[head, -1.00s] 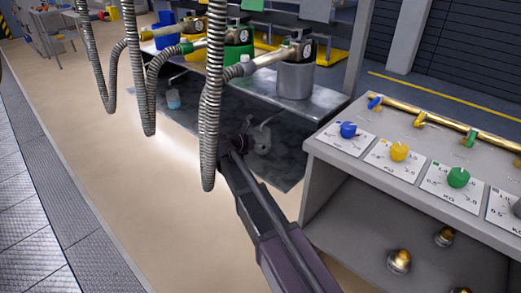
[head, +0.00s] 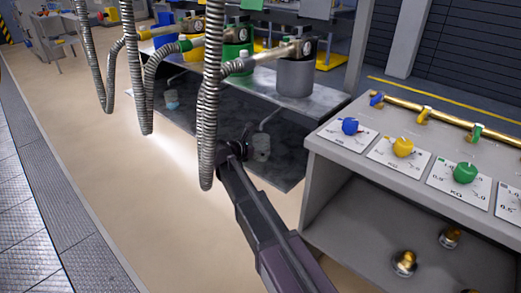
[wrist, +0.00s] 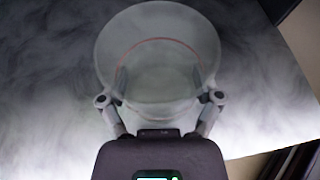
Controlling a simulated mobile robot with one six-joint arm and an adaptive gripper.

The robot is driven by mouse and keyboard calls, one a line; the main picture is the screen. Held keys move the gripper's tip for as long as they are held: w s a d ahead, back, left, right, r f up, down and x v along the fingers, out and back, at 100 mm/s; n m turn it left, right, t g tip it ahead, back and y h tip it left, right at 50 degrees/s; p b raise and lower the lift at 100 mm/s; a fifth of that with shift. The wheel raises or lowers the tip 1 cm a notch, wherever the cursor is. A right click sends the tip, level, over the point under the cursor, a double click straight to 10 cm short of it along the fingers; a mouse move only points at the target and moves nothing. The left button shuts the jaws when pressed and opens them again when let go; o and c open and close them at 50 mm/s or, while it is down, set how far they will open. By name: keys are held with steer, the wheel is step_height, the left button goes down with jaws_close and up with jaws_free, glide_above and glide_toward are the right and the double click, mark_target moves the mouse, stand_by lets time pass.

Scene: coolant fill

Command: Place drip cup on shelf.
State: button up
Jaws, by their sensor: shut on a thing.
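The drip cup (wrist: 157,50) is a translucent, pale cup with a thin red line around it. My gripper (wrist: 158,82) is shut on it, one finger on each side. In the head view the cup (head: 261,147) looks about upright beyond my gripper (head: 246,150), over the dark lower shelf (head: 284,172) under the bench. The wrist view shows the smoky grey shelf surface (wrist: 50,80) behind the cup. I cannot tell whether the cup's base touches the shelf.
Another small cup with blue in it (head: 172,101) stands farther left on the lower shelf. A grey pot (head: 295,78) stands on the bench above. Ribbed hoses (head: 211,100) hang close by my arm. A grey console (head: 330,165) is at right.

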steer(key=shift+f, duration=0.15)
steer(key=o, duration=0.9)
steer(key=shift+r, duration=0.25)
steer(key=p+v, duration=0.4)
steer(key=v, duration=0.8)
steer(key=shift+p, duration=0.35)
steer(key=shift+d+f, duration=0.1)
